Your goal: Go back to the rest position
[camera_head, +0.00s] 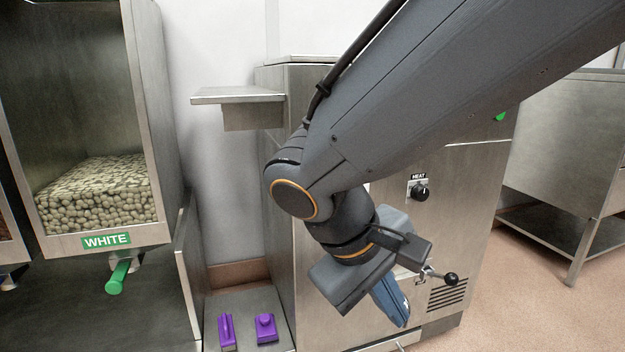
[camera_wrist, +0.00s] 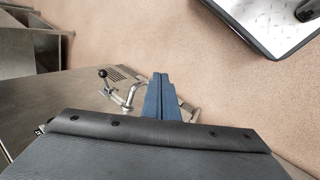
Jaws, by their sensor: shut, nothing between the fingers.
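My gripper (camera_head: 391,302) hangs from my arm in front of the steel machine (camera_head: 450,230) in the head view, pointing down and to the right. Its blue fingers are together with nothing between them; they also show in the wrist view (camera_wrist: 161,98). A lever with a black ball knob (camera_head: 450,279) sticks out of the machine just right of the gripper. In the wrist view the lever's knob (camera_wrist: 103,74) is left of the fingers. I cannot tell whether the fingers touch the lever.
A HEAT knob (camera_head: 421,192) is on the machine front. Two purple items (camera_head: 265,328) lie on a low steel surface. A WHITE bin (camera_head: 105,239) of pale pieces with a green handle (camera_head: 118,278) stands left. A steel table (camera_head: 580,150) stands right. Open floor (camera_head: 540,275) lies between.

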